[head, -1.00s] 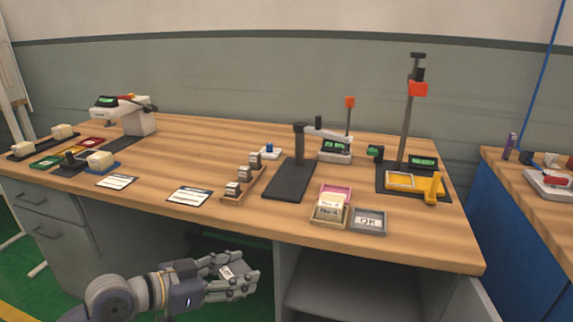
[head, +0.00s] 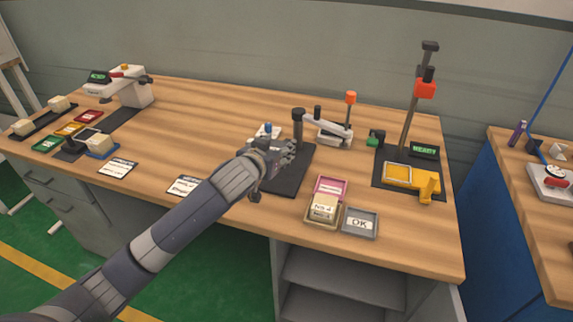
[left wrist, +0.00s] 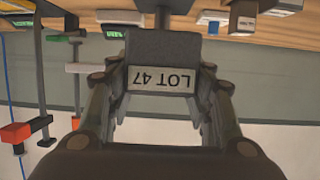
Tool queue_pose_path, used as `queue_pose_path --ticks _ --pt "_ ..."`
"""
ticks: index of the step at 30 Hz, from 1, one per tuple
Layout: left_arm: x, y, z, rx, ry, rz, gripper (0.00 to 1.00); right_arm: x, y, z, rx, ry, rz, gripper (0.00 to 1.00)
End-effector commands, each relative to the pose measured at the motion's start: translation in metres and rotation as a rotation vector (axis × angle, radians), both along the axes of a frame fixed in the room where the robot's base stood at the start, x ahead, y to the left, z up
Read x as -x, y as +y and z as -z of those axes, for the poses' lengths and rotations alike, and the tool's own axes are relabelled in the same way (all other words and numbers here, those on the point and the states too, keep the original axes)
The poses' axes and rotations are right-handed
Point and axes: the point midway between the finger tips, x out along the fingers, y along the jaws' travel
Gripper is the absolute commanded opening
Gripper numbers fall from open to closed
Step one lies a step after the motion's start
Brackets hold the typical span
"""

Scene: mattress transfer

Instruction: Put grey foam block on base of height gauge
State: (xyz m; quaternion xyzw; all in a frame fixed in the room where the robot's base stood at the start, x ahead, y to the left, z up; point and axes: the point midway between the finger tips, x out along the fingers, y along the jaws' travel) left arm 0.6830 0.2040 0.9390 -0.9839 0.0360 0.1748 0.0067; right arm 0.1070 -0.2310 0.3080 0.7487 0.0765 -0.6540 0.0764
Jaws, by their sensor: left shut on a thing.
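The grey foam block (left wrist: 165,48) shows in the left wrist view, with a white label reading LOT 47 upside down. My left gripper (left wrist: 163,85) is shut on it, with fingers on both sides. The height gauge (head: 408,120) has a tall column with a red slider, standing at the right on a dark base (head: 408,182). A yellow-framed pad (head: 397,174) lies on that base. My right gripper is not in view.
A yellow bracket (head: 428,187) stands at the base's right front. A green READY display (head: 425,151) is behind it. A grey OK tray (head: 360,223) sits near the front edge.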

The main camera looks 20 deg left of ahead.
Motion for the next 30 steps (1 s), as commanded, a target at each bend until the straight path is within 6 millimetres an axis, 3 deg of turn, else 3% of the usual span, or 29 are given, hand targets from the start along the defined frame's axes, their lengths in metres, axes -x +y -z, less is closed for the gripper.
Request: queue_pose_path --ticks 1,5,15,20,27,30 --pt "-0.005 -0.003 -0.01 -0.001 -0.002 -0.014 0.28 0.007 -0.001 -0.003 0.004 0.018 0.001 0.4" --pt "-0.011 -0.005 -0.015 -0.001 0.002 -0.036 0.28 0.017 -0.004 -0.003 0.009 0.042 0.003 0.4" --pt "-0.012 -0.005 0.039 -0.002 0.004 -0.041 0.28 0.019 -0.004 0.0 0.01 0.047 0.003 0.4" --pt "-0.012 -0.006 0.05 -0.001 0.004 -0.041 0.28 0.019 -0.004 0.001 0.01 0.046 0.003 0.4" --pt "-0.012 -0.006 0.081 -0.001 0.004 -0.04 0.28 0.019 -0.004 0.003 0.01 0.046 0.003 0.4" --pt "-0.012 -0.006 0.083 0.001 0.002 -0.039 0.28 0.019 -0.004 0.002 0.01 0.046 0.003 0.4"
